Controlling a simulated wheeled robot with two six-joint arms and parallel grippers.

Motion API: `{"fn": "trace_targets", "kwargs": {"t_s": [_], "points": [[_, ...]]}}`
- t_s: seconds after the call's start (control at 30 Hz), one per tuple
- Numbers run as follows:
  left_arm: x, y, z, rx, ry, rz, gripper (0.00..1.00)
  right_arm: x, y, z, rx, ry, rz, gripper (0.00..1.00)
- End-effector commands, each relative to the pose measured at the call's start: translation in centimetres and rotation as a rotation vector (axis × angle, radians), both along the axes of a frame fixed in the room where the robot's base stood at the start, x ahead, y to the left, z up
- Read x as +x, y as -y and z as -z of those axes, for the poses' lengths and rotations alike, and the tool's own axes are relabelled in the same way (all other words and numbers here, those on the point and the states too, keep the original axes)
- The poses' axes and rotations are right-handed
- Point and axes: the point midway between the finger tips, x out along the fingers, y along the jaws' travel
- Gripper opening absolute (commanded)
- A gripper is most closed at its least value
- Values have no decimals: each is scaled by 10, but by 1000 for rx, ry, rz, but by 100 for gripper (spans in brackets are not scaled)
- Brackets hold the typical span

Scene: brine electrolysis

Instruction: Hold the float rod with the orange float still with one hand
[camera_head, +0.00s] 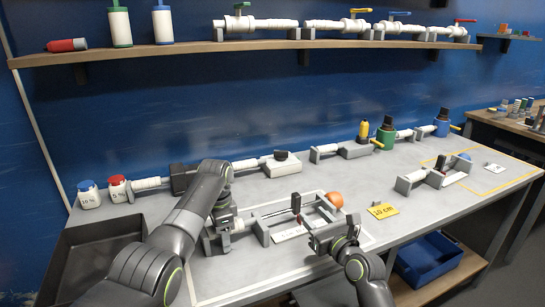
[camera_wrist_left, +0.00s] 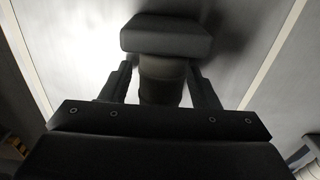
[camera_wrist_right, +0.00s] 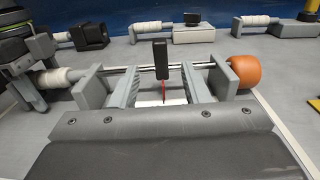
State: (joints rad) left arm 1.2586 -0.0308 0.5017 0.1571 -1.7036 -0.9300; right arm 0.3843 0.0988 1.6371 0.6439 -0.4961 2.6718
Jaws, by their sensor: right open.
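The float rod (camera_wrist_right: 201,65) runs sideways through grey uprights in the right wrist view. The orange float (camera_head: 335,199) sits at its right end, and it also shows in the right wrist view (camera_wrist_right: 231,74). A pale ribbed piece (camera_wrist_right: 62,77) is at its left end. My left gripper (camera_head: 222,226) is low beside that end. In the left wrist view its fingers (camera_wrist_left: 161,75) stand either side of a cylinder, apparently apart from it, with a grey block beyond. My right gripper (camera_head: 326,238) is open and empty in front of the rod.
A black-handled tool with a red shaft (camera_wrist_right: 161,62) stands upright before the rod. A yellow "10 cm" card (camera_head: 382,211) lies to the right. White-and-grey fittings (camera_head: 282,164) line the table's back. A dark basin (camera_head: 90,255) is at left.

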Motion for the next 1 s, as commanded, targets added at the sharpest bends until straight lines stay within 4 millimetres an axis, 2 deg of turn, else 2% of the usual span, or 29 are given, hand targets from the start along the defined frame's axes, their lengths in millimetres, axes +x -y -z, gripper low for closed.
{"fn": "trace_targets", "kwargs": {"t_s": [0.23,0.37,0.47,0.8,1.0], "points": [[0,0,0,0,0,0,56,0,0,0,0,0,0,42],[1,0,-9,0,2,0,56,0,0,0,0,0,0,42],[1,0,-24,-1,4,0,56,0,0,0,0,0,0,42],[1,0,-95,0,3,0,56,0,0,0,0,0,0,42],[1,0,-116,0,1,0,56,0,0,0,0,0,0,42]]}}
